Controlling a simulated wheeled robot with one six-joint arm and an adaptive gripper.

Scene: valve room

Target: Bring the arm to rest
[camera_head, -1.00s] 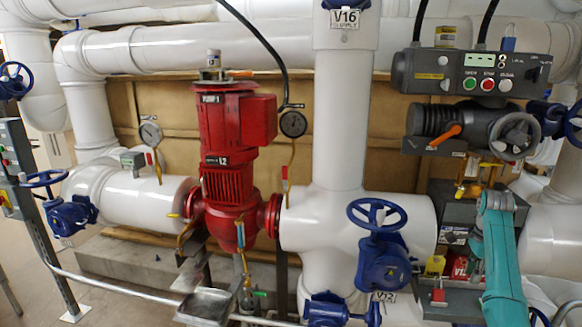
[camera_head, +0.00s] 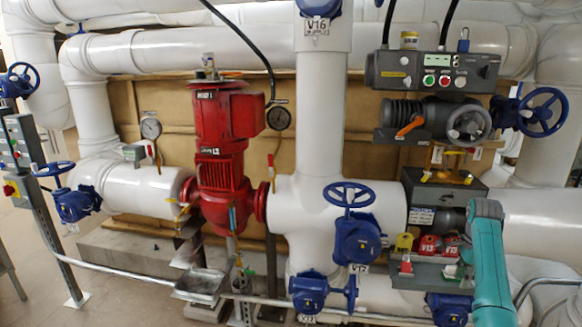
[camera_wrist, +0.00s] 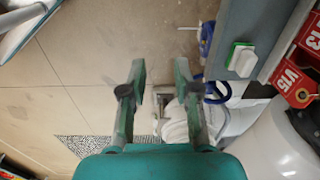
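My gripper (camera_wrist: 160,92) shows in the wrist view with its two fingers spread apart and nothing between them. Beyond the fingers are the tiled floor and part of a white pipe. In the head view my teal arm reaches up at the lower right, in front of the white pipes. The gripper itself cannot be made out in the head view.
A shelf (camera_head: 436,276) with red and yellow tags stands left of my arm; red tags (camera_wrist: 296,82) show close at right in the wrist view. Blue valves (camera_head: 357,238), a red pump (camera_head: 222,150) and a grey control box (camera_head: 432,71) stand around. Floor (camera_wrist: 55,90) lies open.

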